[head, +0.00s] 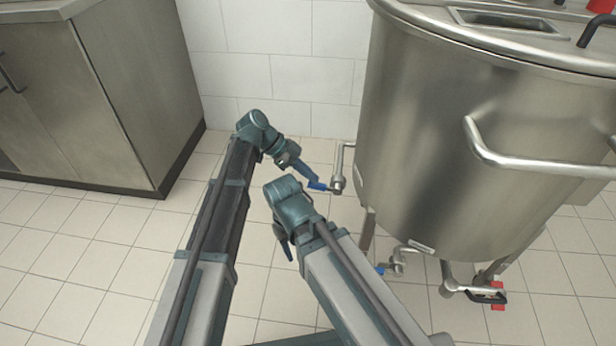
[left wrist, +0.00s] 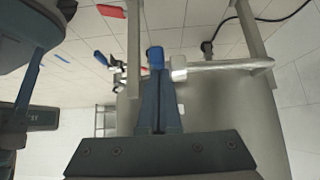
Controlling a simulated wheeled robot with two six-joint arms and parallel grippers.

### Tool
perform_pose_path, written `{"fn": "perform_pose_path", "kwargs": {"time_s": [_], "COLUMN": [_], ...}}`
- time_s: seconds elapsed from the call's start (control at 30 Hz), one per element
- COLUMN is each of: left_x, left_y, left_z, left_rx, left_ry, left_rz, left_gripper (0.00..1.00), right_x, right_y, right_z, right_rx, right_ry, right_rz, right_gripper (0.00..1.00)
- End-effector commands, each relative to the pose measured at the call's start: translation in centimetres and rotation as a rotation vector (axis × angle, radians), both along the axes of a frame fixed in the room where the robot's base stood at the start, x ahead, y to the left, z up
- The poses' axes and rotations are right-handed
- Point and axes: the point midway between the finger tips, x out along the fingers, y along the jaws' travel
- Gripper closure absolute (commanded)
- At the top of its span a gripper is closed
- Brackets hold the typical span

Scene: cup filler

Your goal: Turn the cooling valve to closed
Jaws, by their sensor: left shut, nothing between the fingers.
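A valve with a blue handle (head: 318,186) sits at the end of a bent pipe (head: 340,158) on the left side of the steel kettle. The handle points left, away from the valve body (head: 338,185). In the left wrist view the blue handle (left wrist: 155,57) shows just past my fingertips, beside the metal valve body (left wrist: 179,68). My left gripper (head: 312,178) is shut and empty, right at the handle; I cannot tell whether it touches. It also shows in the left wrist view (left wrist: 159,85). My right gripper (head: 288,250) hangs lower, partly hidden; its jaws are unclear.
The large steel kettle (head: 440,140) fills the right side. A second blue-handled valve (head: 381,269) and a red-handled one (head: 497,296) sit under it. A steel cabinet (head: 100,90) stands at left. Tiled floor between is clear except for my arms.

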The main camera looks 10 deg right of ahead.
Motion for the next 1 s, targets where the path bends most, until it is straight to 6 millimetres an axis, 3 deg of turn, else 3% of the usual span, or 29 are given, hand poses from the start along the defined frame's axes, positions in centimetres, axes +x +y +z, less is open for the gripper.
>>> {"fn": "perform_pose_path", "kwargs": {"time_s": [0.5,1.0], "left_x": [0.3,0.3], "left_y": [1.0,1.3], "left_z": [-2.1,-2.7], "left_rx": [0.003,0.008], "left_ry": [-0.001,0.001], "left_rz": [0.0,-0.001], "left_gripper": [1.0,1.0], "right_x": [0.0,0.0], "right_y": [0.0,0.0], "right_z": [-2.0,-2.6], "right_rx": [0.0,0.001], "right_ry": [-0.001,-0.002], "right_rz": [0.0,0.0], "right_gripper": [0.5,0.5]}}
